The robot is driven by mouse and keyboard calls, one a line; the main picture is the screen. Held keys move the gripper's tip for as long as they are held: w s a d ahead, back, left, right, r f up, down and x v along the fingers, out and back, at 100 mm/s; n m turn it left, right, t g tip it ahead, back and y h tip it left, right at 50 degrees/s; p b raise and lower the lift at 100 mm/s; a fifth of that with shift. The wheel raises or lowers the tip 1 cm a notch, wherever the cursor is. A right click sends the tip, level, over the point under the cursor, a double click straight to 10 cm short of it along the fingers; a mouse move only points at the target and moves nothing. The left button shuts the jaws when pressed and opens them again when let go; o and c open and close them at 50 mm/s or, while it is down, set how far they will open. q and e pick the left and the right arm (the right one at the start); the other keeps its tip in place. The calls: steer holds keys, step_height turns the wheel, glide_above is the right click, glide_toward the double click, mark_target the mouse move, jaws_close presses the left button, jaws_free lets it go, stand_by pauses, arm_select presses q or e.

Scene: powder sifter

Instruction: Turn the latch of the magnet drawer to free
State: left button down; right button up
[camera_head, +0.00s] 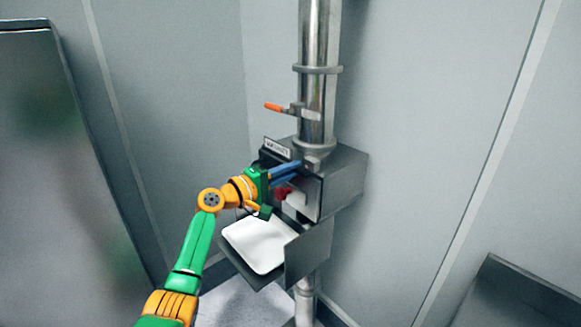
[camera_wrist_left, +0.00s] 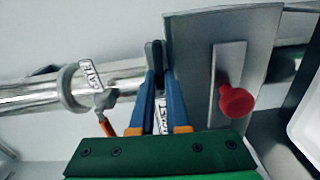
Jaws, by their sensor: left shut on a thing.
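The magnet drawer has a grey front plate (camera_wrist_left: 195,60) with a pale strip and a red knob (camera_wrist_left: 236,100); the knob also shows in the head view (camera_head: 282,193), partly behind my gripper. My left gripper (camera_head: 299,166) reaches in from the left with its blue fingers along the upper part of the drawer front. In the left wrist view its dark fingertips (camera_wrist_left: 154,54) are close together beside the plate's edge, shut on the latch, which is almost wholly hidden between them. Which way the latch points cannot be told. My right gripper is not in view.
A steel pipe (camera_head: 317,105) rises above the grey housing (camera_head: 345,180), with an orange-handled gate lever (camera_head: 273,106) above the drawer. A white tray (camera_head: 258,243) lies on a shelf below my gripper. A steel cabinet (camera_head: 60,160) stands at left; free room lies between.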

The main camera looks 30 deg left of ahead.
arm_select(q)
steer(key=shift+n, duration=0.4)
steer(key=c, duration=0.9)
jaws_free()
steer(key=shift+f, duration=0.1)
steer(key=b+v, duration=0.2)
steer(key=v, duration=0.5)
